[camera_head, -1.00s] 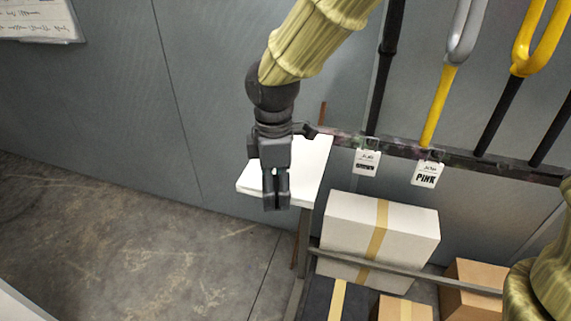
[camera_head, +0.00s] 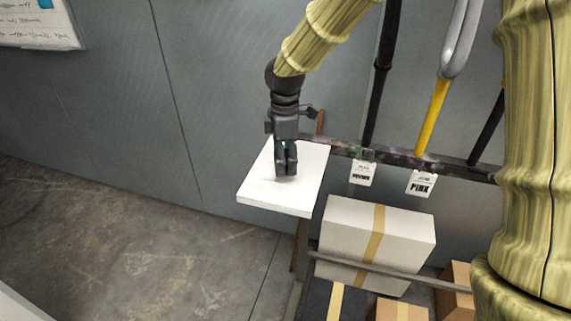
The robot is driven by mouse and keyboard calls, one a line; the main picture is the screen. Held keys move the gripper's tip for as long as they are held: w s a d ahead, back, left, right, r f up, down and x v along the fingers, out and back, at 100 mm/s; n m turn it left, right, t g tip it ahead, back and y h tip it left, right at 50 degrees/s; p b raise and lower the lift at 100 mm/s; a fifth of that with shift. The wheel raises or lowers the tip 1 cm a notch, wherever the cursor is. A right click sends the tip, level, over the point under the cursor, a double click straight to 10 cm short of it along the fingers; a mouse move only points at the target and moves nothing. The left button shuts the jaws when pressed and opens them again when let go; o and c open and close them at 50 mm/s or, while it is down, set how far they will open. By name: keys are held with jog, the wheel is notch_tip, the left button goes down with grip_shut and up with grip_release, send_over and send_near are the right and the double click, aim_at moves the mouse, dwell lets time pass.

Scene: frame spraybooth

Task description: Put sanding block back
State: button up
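My gripper (camera_head: 286,170) points down over the white shelf top (camera_head: 270,197). Its two dark fingers are close together, side by side. I cannot tell whether anything is held between them. I cannot make out a sanding block anywhere in this view; the fingers hide a small part of the shelf top. The rest of the visible white surface looks bare. I cannot tell whether the fingertips touch the surface or hover above it.
A dark rail (camera_head: 400,160) with hanging tags runs along the grey wall, with black, yellow and grey frame tubes above it. A large taped white box (camera_head: 345,240) and smaller brown boxes (camera_head: 456,285) stand below right. The concrete floor (camera_head: 120,240) at left is clear.

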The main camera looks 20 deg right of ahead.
jog(key=shift+f+p, duration=0.65)
jog(key=shift+f, duration=1.1)
jog(key=o, duration=0.9)
notch_tip(320, 180, up, 12)
jog(key=b, duration=0.2)
jog(key=shift+w+b, duration=0.1)
jog(key=shift+b, duration=0.3)
jog(key=shift+r, duration=0.1)
